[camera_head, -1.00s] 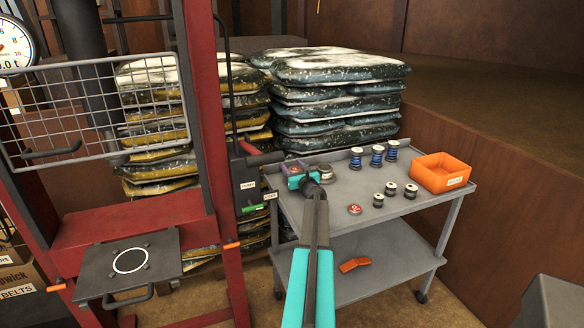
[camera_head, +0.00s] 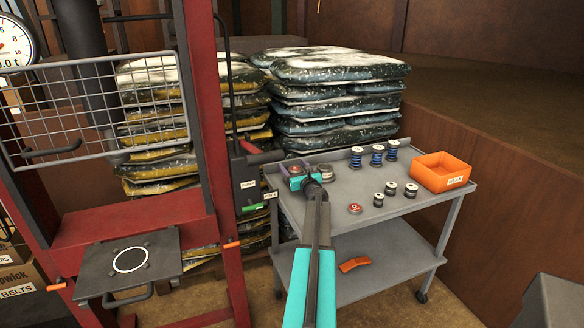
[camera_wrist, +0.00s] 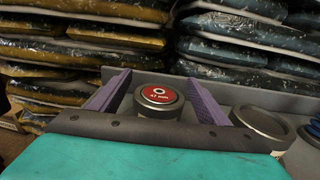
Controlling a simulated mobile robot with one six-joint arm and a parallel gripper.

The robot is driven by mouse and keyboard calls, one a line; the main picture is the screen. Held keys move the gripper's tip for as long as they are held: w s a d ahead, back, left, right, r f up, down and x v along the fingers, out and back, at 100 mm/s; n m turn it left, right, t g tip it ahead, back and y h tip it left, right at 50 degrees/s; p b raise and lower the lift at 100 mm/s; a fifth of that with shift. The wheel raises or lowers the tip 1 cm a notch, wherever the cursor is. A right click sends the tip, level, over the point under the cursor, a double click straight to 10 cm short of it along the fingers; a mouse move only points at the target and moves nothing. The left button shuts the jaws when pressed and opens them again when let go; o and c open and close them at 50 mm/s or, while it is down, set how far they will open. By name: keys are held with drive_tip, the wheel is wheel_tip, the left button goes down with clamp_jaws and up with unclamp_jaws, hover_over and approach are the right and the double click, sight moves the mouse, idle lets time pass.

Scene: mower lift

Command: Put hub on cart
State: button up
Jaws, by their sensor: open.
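My gripper (camera_head: 300,178) is over the back left corner of the grey cart (camera_head: 345,205), with its jaws open. In the wrist view its purple fingers (camera_wrist: 154,84) stand either side of a short metal cylinder with a red top marked "47 mm" (camera_wrist: 158,98). I cannot tell whether the fingers touch it. A wider grey round piece (camera_wrist: 262,124) stands just right of the right finger; it also shows on the cart in the head view (camera_head: 325,171). No label tells which piece is the hub.
Blue-banded spools (camera_head: 377,155) and dark small spools (camera_head: 390,188) stand on the cart, with a red-topped disc (camera_head: 355,208) and an orange bin (camera_head: 443,172). An orange piece (camera_head: 354,264) lies on the lower shelf. The red press (camera_head: 205,150) stands left; stacked bags (camera_head: 335,100) are behind.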

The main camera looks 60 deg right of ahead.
drive_tip(key=shift+b+v, duration=0.85)
drive_tip(key=shift+v, duration=4.3)
drive_tip(key=shift+s+a, duration=0.1)
drive_tip(key=shift+r, duration=0.15)
